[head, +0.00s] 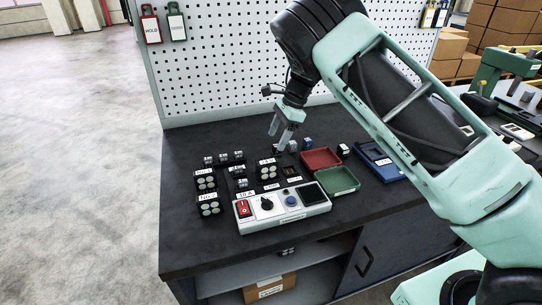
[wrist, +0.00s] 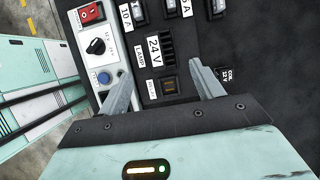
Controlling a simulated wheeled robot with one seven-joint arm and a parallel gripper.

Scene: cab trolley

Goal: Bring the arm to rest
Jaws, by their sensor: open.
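My gripper (head: 281,129) hangs over the dark bench top (head: 190,255) in the head view, with its fingers pointing down. In the wrist view my gripper (wrist: 160,88) has its two grey fingers well apart and nothing between them that it holds.
A grey control box (head: 283,208) with a red switch, a knob and a blue button stands at the bench front. A red tray (head: 321,158), a green tray (head: 337,181) and a blue tray (head: 378,161) lie to the right. A perforated panel (head: 240,60) rises behind.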

